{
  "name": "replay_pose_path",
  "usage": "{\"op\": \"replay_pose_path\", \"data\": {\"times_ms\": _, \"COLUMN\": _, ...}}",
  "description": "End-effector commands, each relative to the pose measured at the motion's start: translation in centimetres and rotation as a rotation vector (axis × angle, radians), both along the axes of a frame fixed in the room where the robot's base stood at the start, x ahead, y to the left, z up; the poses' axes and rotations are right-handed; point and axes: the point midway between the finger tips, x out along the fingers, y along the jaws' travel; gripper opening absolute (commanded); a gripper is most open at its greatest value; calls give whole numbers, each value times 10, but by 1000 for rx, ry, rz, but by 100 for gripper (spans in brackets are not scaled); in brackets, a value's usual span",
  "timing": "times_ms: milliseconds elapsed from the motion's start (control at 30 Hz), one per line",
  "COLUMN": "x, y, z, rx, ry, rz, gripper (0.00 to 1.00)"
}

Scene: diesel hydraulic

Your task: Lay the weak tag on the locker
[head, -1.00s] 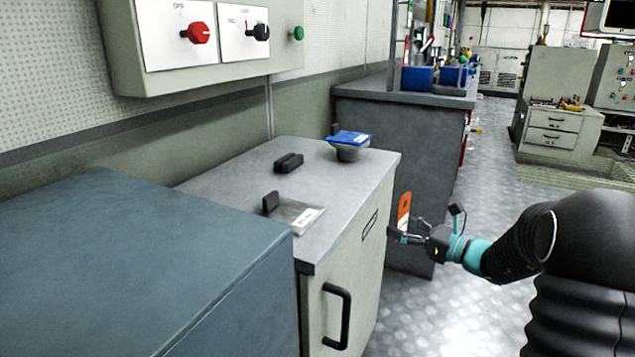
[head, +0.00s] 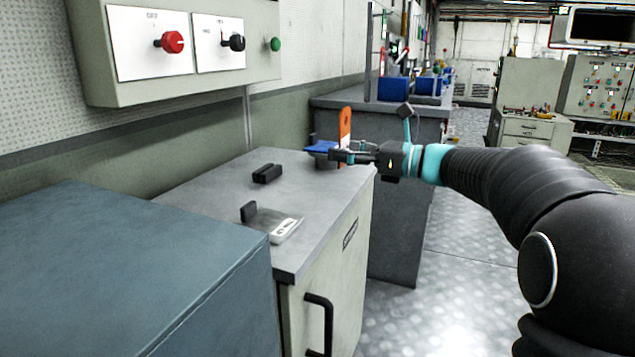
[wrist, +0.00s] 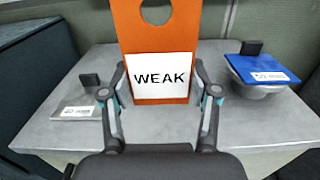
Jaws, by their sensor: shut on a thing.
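The weak tag (wrist: 162,76) is an orange plate with a round hole and a white label reading WEAK. It is upright between the fingers of my gripper (wrist: 162,95), which is shut on it. In the head view the tag (head: 345,135) shows edge-on in my gripper (head: 350,156), over the right part of the locker top. The locker (head: 222,188) is a pale cabinet with a grey top and a black door handle; its top also shows in the wrist view (wrist: 85,128). I cannot tell whether the tag touches the top.
A clear flat tray with a black block and white label (head: 285,230) lies at the locker's front left. A blue-lidded bowl (wrist: 262,72) stands at the right in the wrist view. A blue-grey cabinet (head: 130,260) adjoins the locker.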

Motion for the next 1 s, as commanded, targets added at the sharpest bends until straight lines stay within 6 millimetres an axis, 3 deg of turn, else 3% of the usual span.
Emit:
{"op": "replay_pose_path", "data": {"times_ms": 133, "x": 16, "y": 26, "z": -19, "rx": 1, "ry": 3, "rz": 4, "gripper": 33}}
{"op": "replay_pose_path", "data": {"times_ms": 333, "x": 30, "y": 47, "z": -34, "rx": 0, "ry": -1, "rz": 1, "gripper": 33}}
{"op": "replay_pose_path", "data": {"times_ms": 533, "x": 33, "y": 52, "z": -42, "rx": 0, "ry": 1, "rz": 0, "gripper": 33}}
{"op": "replay_pose_path", "data": {"times_ms": 800, "x": 32, "y": 51, "z": -76, "rx": 0, "ry": 2, "rz": 0, "gripper": 33}}
{"op": "replay_pose_path", "data": {"times_ms": 1000, "x": 32, "y": 51, "z": -76, "rx": -1, "ry": -2, "rz": 0, "gripper": 33}}
